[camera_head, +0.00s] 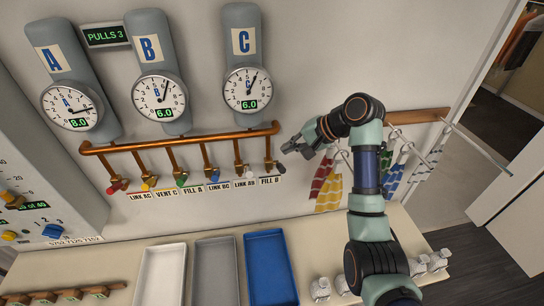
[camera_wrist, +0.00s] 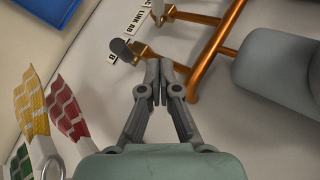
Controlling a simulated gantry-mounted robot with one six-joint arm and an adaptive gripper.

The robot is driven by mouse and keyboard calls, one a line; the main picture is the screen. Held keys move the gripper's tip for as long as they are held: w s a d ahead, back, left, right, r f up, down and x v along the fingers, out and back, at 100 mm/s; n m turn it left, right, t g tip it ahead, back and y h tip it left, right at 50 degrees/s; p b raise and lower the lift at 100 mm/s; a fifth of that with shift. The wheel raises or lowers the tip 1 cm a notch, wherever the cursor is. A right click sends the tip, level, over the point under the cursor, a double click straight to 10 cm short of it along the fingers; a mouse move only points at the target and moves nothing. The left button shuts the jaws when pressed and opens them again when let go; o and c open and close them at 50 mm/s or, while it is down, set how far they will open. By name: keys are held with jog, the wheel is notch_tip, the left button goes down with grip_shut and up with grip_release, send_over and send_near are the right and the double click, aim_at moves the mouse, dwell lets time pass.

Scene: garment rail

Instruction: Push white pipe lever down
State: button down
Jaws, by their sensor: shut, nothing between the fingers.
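The white lever (camera_head: 250,174) sits on the copper pipe rack (camera_head: 180,140), above the label LINK AB. It also shows at the top of the wrist view (camera_wrist: 158,8). A dark grey lever (camera_head: 281,168) above FILL B is to its right, and in the wrist view (camera_wrist: 122,50) it lies close to the fingertips. My gripper (camera_head: 287,149) is shut and empty, right of the white lever and just above the grey lever in the picture. In the wrist view the fingertips (camera_wrist: 158,68) meet beside the pipe. I cannot tell whether they touch anything.
Gauges A (camera_head: 72,107), B (camera_head: 161,97) and C (camera_head: 248,89) read 8.0, 6.0 and 6.0. A sign (camera_head: 106,36) says PULLS 3. Trays lie below; coloured swatches (camera_head: 327,186) hang at right.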

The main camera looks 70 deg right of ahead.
aim_at(247, 170)
jog(key=w+a+f+p, duration=0.2)
jog(key=w+f, duration=0.6)
jog(key=w, duration=0.1)
jog(key=shift+s+f, duration=0.2)
